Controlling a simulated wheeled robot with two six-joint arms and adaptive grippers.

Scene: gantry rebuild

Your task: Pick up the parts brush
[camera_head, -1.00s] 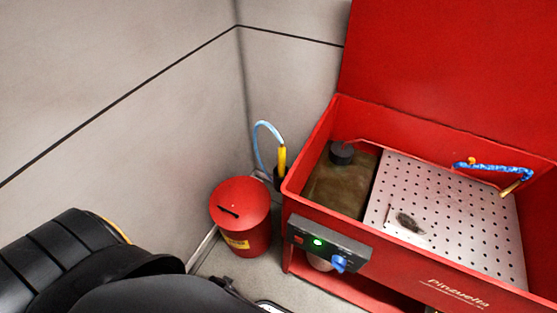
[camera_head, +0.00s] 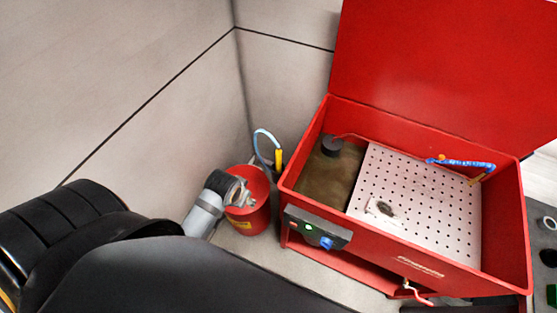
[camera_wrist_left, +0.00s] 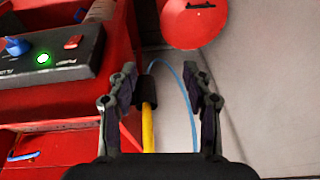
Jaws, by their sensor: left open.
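The parts brush appears to be the yellow-handled tool (camera_head: 278,159) with a pale blue hose, standing at the washer's left outer corner. In the left wrist view its yellow handle (camera_wrist_left: 148,125) meets a black sleeve or holder (camera_wrist_left: 145,88); bristles are not visible. My left gripper (camera_head: 247,195) is open and empty over the red can, left of and nearer than the handle. In the left wrist view the handle shows between the open fingers (camera_wrist_left: 162,80), closer to the left finger, with no clear contact. My right gripper is not in view.
The red parts washer (camera_head: 300,183) stands right with its lid up, a perforated plate (camera_head: 440,215) and blue spout (camera_head: 465,163) inside. Its control box (camera_head: 318,229) is on the front. The red lidded can (camera_head: 262,212) stands close left, near the grey walls.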

